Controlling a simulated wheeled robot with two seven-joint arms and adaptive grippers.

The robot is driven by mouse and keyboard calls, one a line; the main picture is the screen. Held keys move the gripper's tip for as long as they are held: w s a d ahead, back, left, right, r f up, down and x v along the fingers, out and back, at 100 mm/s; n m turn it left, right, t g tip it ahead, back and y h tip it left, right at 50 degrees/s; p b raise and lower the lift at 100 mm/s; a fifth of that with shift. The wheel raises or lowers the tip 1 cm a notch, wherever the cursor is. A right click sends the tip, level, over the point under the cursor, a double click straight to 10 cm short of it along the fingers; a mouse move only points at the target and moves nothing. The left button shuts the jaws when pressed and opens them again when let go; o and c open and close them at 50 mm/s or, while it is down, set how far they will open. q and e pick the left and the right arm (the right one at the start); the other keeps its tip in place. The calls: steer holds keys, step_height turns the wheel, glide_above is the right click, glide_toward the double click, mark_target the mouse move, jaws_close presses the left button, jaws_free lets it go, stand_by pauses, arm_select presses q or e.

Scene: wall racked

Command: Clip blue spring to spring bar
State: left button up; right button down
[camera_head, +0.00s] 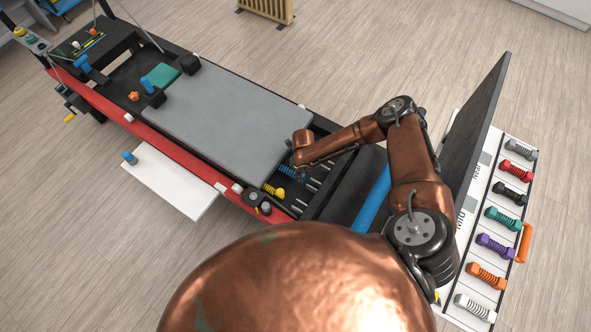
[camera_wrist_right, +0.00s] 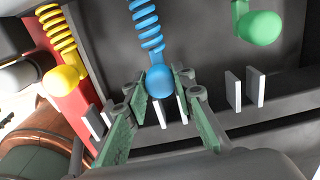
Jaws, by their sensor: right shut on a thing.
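The blue spring (camera_wrist_right: 145,25) has a round blue knob (camera_wrist_right: 160,82) at its near end. In the wrist view my right gripper (camera_wrist_right: 160,80) has its green fingers on both sides of this knob and is shut on it. The spring bar (camera_wrist_right: 215,125) is a dark bar with pairs of pale upright tabs; one pair shows just below the knob. I cannot tell whether the knob touches those tabs. In the head view the blue spring (camera_head: 287,172) lies by my right gripper (camera_head: 298,176), partly hidden by it. My left gripper is not in view.
A yellow spring (camera_wrist_right: 65,45) is left of the blue one, and a green knob (camera_wrist_right: 258,27) hangs to the right. The grey carriage (camera_head: 225,115) lies beyond.

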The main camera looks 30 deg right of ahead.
steer(key=shift+s+d+p, duration=0.45)
steer(key=shift+s, duration=0.35)
steer(key=shift+s+d+p, duration=0.4)
steer(key=shift+s+p, duration=0.05)
steer(key=shift+s, duration=0.3)
steer(key=c, duration=1.5)
jaws_free()
steer(key=shift+w, duration=0.15)
steer(key=shift+c, duration=0.2)
step_height(320, 180, up, 19)
steer(key=p, duration=0.7)
